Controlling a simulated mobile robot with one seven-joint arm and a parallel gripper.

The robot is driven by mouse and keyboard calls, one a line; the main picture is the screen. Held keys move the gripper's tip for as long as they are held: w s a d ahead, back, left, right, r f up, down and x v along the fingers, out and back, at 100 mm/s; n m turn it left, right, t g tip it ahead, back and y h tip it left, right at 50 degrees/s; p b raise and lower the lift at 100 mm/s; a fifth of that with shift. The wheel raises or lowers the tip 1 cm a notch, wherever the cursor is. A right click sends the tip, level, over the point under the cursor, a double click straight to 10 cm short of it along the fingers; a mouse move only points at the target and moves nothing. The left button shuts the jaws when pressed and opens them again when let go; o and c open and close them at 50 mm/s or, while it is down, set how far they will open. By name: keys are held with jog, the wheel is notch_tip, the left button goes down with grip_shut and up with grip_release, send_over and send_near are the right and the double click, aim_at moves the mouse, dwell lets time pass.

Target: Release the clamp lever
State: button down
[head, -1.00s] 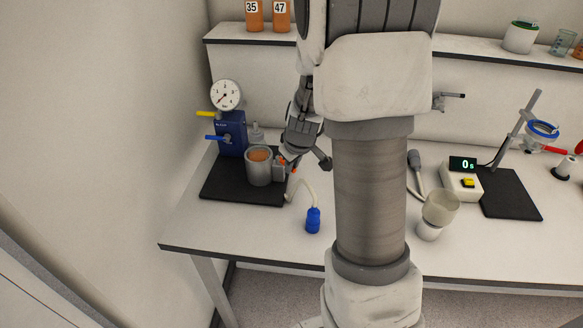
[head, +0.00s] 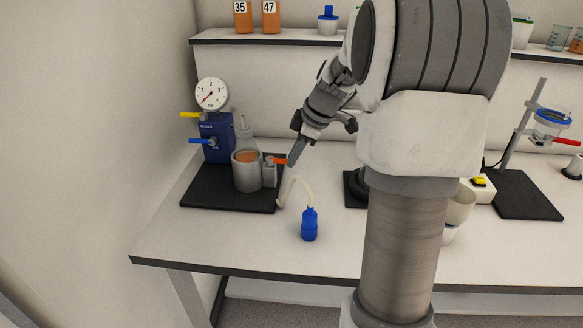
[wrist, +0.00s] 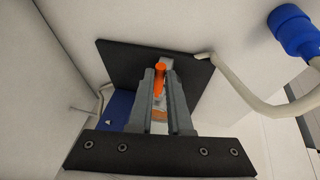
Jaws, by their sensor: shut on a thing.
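The orange clamp lever (head: 278,160) sticks out to the right from a small grey block beside a grey metal cup (head: 248,176) holding orange liquid. My gripper (head: 292,159) comes down from the upper right and is shut on the lever's outer end. In the wrist view the lever (wrist: 159,80) shows between the two grey fingers of my gripper (wrist: 165,75). The fingers partly hide the clamp and cup there.
A blue unit (head: 216,138) with a gauge (head: 211,94) and yellow and blue handles stands behind the cup on a black base plate (head: 205,195).

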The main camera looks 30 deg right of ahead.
jog(key=shift+w+d+n+g+y+p, duration=0.25)
jog(key=shift+w+n+g+y+p, duration=0.4)
jog(key=shift+n, duration=0.95)
jog(key=shift+w+d+n+g+y+p, duration=0.2)
jog(key=shift+w+d+n+g+p, duration=0.15)
jog(key=shift+w+n+p, duration=0.95)
jog(key=shift+w+d+n+g+y+p, duration=0.2)
jog(key=shift+w+n+g+y+p, duration=0.3)
jog(key=shift+n, duration=1.4)
jog(key=c, duration=0.8)
grip_release()
jog(key=shift+c, duration=0.2)
